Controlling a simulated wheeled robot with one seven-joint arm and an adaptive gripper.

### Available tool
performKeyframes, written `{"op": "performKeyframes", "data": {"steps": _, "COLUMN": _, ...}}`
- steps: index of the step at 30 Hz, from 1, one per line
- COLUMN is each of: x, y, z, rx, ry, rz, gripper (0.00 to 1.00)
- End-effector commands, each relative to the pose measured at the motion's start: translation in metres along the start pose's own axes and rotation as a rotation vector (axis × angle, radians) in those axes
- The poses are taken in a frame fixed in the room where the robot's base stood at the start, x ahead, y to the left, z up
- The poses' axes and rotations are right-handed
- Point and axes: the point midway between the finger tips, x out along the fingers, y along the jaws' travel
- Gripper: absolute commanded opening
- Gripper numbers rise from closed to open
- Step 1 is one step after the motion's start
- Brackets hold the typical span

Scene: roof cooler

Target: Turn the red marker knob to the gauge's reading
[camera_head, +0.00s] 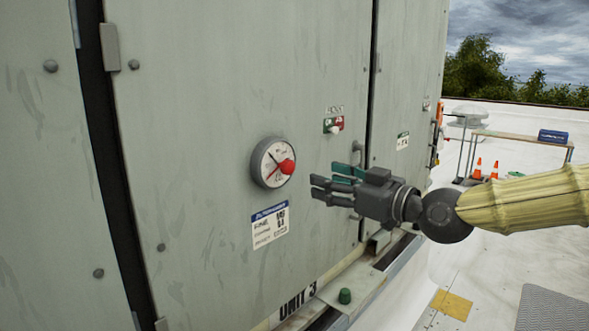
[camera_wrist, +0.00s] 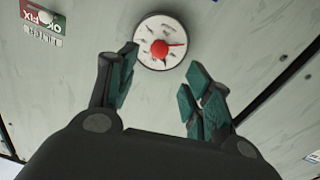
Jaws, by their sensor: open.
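The round white gauge (camera_head: 264,163) is mounted on the grey cabinet door, with the red marker knob (camera_head: 287,166) at its front. A red pointer runs from the knob toward the lower left of the dial in the head view, and a dark needle points to the upper left. In the wrist view the gauge (camera_wrist: 149,57) and red knob (camera_wrist: 159,48) are seen ahead of the fingers, upside down. My gripper (camera_head: 318,190) is open and empty, to the right of and slightly below the gauge in the head view. It is apart from the knob, with the fingers pointing toward the door.
A paper label (camera_head: 270,225) is below the gauge. A red-green switch plate (camera_head: 333,125) is to its upper right. A door handle stands behind my gripper. A green cap (camera_head: 345,296) sits on the ledge below. Orange cones (camera_head: 477,169) and a table (camera_head: 520,138) stand farther off.

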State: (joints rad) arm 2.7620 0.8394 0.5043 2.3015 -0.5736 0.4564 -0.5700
Motion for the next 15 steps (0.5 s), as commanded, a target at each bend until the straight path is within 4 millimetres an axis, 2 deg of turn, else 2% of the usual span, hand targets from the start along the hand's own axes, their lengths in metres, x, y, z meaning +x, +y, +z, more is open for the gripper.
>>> {"op": "performKeyframes", "data": {"steps": 7, "x": 0.012, "y": 0.000, "z": -0.004, "rx": -0.006, "ry": 0.003, "rz": -0.001, "gripper": 0.50}}
{"op": "performKeyframes", "data": {"steps": 15, "x": 0.044, "y": 0.000, "z": -0.004, "rx": -0.005, "ry": 0.002, "rz": -0.002, "gripper": 0.50}}
